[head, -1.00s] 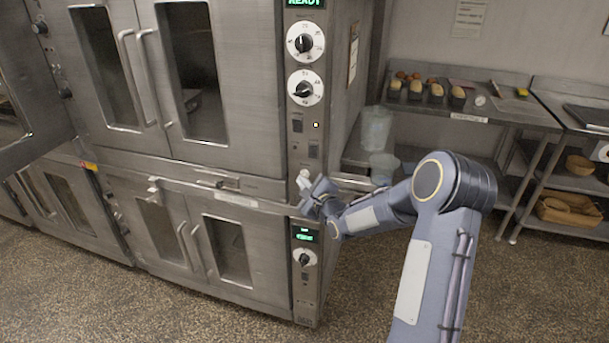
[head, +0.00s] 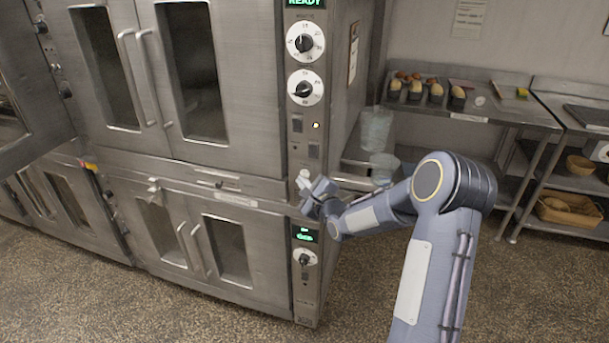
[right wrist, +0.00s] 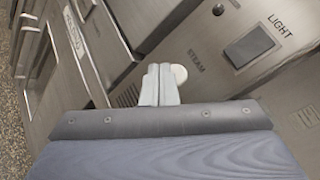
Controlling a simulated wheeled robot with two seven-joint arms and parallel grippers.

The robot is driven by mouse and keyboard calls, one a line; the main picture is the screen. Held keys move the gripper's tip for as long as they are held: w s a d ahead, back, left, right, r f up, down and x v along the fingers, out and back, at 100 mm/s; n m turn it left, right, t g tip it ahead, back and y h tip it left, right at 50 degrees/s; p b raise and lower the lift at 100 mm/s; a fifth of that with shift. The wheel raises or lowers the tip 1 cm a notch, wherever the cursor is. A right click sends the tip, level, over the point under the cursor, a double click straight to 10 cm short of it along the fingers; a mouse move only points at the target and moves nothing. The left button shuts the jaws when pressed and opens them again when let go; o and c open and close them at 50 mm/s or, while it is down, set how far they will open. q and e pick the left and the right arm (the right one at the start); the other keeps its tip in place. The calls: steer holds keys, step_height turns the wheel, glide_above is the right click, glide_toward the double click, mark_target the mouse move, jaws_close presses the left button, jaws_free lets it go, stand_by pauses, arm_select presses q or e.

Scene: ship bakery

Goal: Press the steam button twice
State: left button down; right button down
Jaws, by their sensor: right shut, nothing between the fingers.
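The steam button (right wrist: 180,74) is a pale round button beside the word STEAM on the oven's metal control panel. In the right wrist view it shows just past my fingertips, which cover part of it. My right gripper (right wrist: 160,84) is shut and empty, with its tips at the button's edge. I cannot tell whether they touch it. In the head view my right gripper (head: 304,183) is at the lower end of the upper oven's control panel (head: 298,150), and the button cannot be made out there. My left gripper is not in view.
A dark LIGHT switch (right wrist: 250,45) sits near the button. Above it on the panel are two dials (head: 305,41), a lit indicator (head: 316,125) and a green READY display (head: 305,3). A lower oven (head: 225,250) stands beneath. A steel table (head: 510,112) with bread stands right.

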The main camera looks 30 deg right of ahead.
steer(key=shift+w+d, duration=0.1)
steer(key=shift+d, duration=0.05)
steer(key=shift+w+d, duration=0.2)
stand_by(0.3)
steer(key=shift+w+d+b, duration=0.2)
steer(key=shift+d+b, duration=0.1)
stand_by(0.6)
steer(key=shift+a, duration=0.1)
steer(key=shift+s+a+b, duration=0.4)
steer(key=shift+s+a, duration=0.1)
stand_by(0.3)
